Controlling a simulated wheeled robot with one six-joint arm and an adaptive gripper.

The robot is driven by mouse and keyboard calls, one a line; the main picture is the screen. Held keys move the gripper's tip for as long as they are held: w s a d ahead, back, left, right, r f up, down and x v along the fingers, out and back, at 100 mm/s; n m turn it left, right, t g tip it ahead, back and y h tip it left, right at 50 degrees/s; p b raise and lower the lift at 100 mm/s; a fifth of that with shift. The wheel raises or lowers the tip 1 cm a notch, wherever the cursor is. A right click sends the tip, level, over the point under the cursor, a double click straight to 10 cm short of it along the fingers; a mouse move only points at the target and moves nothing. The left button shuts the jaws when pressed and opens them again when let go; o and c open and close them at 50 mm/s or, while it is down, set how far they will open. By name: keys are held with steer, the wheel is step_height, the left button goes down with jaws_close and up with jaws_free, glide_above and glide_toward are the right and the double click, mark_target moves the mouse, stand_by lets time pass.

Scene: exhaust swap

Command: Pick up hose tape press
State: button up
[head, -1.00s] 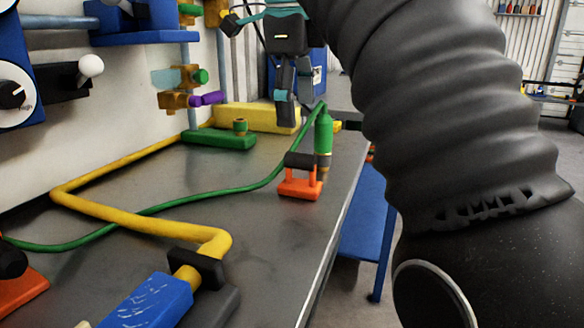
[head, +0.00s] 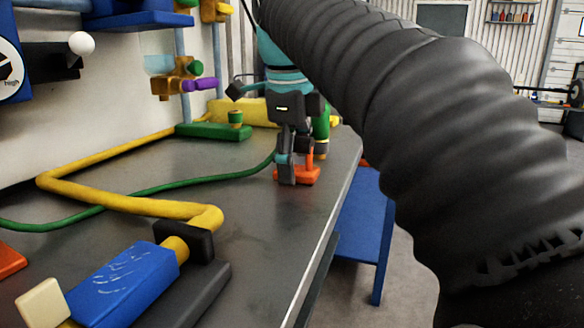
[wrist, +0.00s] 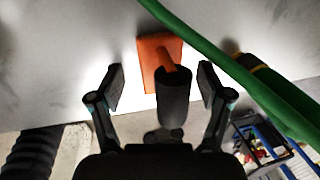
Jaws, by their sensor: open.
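The hose tape press, which I take to be the small orange tool with a black handle, stands near the right edge of the grey bench. In the head view its orange base (head: 312,174) shows behind my gripper (head: 291,178), which hides most of the handle. In the wrist view the black handle (wrist: 173,97) points toward the camera, between the two spread fingers of my gripper (wrist: 160,80). The orange base (wrist: 150,62) lies beyond them. The fingers are open, with gaps visible on both sides of the handle.
A green hose (head: 150,188) with a thick green end (head: 321,128) runs close beside the press; it crosses the right of the wrist view (wrist: 235,75). A yellow pipe (head: 130,203) and a blue block (head: 125,285) lie nearer. A green block (head: 205,131) stands behind.

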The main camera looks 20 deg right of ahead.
steer(key=shift+f, duration=0.35)
steer(key=shift+c, duration=0.3)
steer(key=c, duration=1.3)
steer(key=shift+r, duration=0.15)
steer(key=shift+r+p, duration=0.3)
steer(key=shift+r, duration=0.3)
step_height(320, 180, up, 3)
steer(key=shift+w+p, duration=0.15)
steer(key=shift+p, duration=0.4)
steer(key=s+d+r, duration=0.2)
steer(key=d, duration=0.1)
steer(key=s+d+r+p, duration=0.1)
steer(key=s+d+r, duration=0.1)
steer(key=s+d, duration=0.1)
steer(key=s+d+r, duration=0.2)
steer(key=s, duration=0.1)
steer(key=shift+d+r, duration=0.3)
steer(key=shift+d, duration=0.1)
